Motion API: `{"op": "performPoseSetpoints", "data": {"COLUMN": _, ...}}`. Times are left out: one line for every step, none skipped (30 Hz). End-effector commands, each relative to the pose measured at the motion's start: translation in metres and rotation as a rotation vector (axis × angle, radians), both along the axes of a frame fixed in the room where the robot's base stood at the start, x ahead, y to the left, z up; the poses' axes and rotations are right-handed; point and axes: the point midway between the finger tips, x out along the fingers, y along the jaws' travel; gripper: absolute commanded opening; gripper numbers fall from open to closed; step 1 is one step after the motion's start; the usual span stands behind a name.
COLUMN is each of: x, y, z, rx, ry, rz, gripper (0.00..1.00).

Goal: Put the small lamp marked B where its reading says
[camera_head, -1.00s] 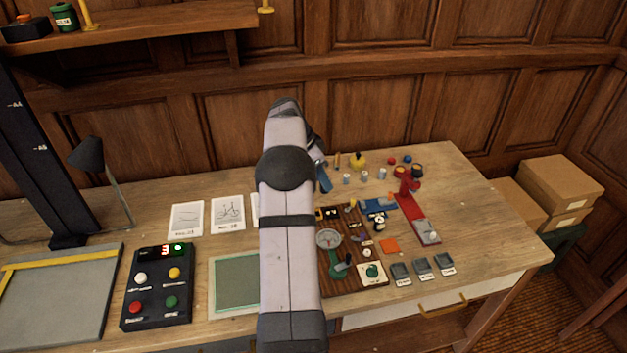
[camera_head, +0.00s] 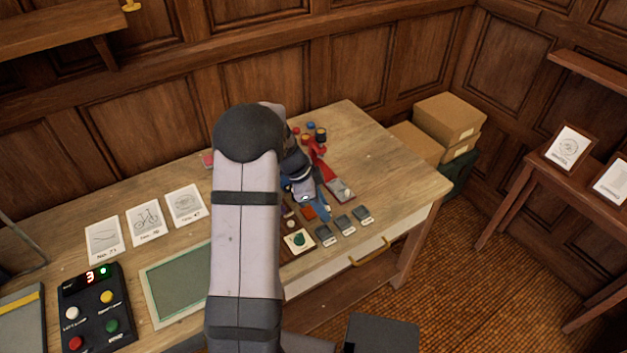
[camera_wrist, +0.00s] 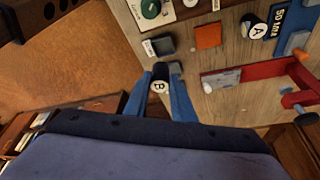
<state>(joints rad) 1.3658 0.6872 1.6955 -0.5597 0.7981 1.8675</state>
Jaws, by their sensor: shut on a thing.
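The small lamp marked B (camera_wrist: 159,83), dark with a white face, is between the blue fingertips of my gripper (camera_wrist: 160,73) in the wrist view. My gripper is shut on it. In the head view my gripper (camera_head: 314,205) is over the right part of the table, close to the grey trays, and the lamp cannot be made out clearly. Three small grey labelled trays (camera_head: 344,222) stand along the front edge. The control box (camera_head: 98,308) at left shows a red 3 and a green light. A similar lamp marked A (camera_wrist: 253,27) stands beside a blue piece.
An orange square (camera_wrist: 207,36) lies near a grey tray (camera_wrist: 162,46). A red stand (camera_wrist: 270,72) with a grey plate (camera_wrist: 220,79) is to the right. Three picture cards (camera_head: 149,222) and a green-grey board (camera_head: 180,280) lie at left. The table's right end is clear.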

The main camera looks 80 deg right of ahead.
Motion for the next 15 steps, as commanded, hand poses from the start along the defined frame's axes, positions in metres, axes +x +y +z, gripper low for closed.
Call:
{"op": "performPoseSetpoints", "data": {"x": -0.0006, "y": 0.0038, "z": -0.0057, "rx": 0.002, "ry": 0.001, "rz": -0.043, "gripper": 0.00}}
{"op": "performPoseSetpoints", "data": {"x": -0.0008, "y": 0.0052, "z": -0.0081, "rx": 0.001, "ry": 0.000, "rz": -0.074, "gripper": 0.00}}
{"op": "performPoseSetpoints", "data": {"x": -0.0003, "y": 0.0040, "z": -0.0097, "rx": -0.001, "ry": 0.000, "rz": -0.119, "gripper": 0.00}}
{"op": "performPoseSetpoints", "data": {"x": 0.0000, "y": 0.0030, "z": -0.0106, "rx": -0.002, "ry": 0.000, "rz": -0.148, "gripper": 0.00}}
{"op": "performPoseSetpoints", "data": {"x": 0.0004, "y": 0.0012, "z": -0.0097, "rx": -0.003, "ry": 0.000, "rz": -0.167, "gripper": 0.00}}
{"op": "performPoseSetpoints", "data": {"x": 0.0012, "y": 0.0001, "z": -0.0101, "rx": -0.002, "ry": 0.000, "rz": -0.190, "gripper": 0.00}}
{"op": "performPoseSetpoints", "data": {"x": 0.0013, "y": -0.0006, "z": -0.0102, "rx": -0.002, "ry": -0.001, "rz": -0.209, "gripper": 0.00}}
{"op": "performPoseSetpoints", "data": {"x": 0.0017, "y": -0.0014, "z": -0.0102, "rx": -0.002, "ry": 0.001, "rz": -0.226, "gripper": 0.00}}
{"op": "performPoseSetpoints", "data": {"x": 0.0020, "y": -0.0023, "z": -0.0100, "rx": -0.003, "ry": 0.000, "rz": -0.245, "gripper": 0.00}}
{"op": "performPoseSetpoints", "data": {"x": 0.0021, "y": -0.0022, "z": -0.0103, "rx": -0.001, "ry": 0.000, "rz": -0.261, "gripper": 0.00}}
{"op": "performPoseSetpoints", "data": {"x": 0.0025, "y": -0.0024, "z": -0.0104, "rx": -0.002, "ry": 0.000, "rz": -0.273, "gripper": 0.00}}
{"op": "performPoseSetpoints", "data": {"x": 0.0025, "y": -0.0027, "z": -0.0103, "rx": -0.002, "ry": -0.001, "rz": -0.287, "gripper": 0.00}}
{"op": "performPoseSetpoints", "data": {"x": 0.0025, "y": -0.0026, "z": -0.0101, "rx": -0.001, "ry": 0.000, "rz": -0.296, "gripper": 0.00}}
{"op": "performPoseSetpoints", "data": {"x": 0.0024, "y": -0.0024, "z": -0.0101, "rx": 0.000, "ry": 0.000, "rz": -0.304, "gripper": 0.00}}
{"op": "performPoseSetpoints", "data": {"x": 0.0023, "y": -0.0023, "z": -0.0099, "rx": -0.001, "ry": 0.001, "rz": -0.310, "gripper": 0.00}}
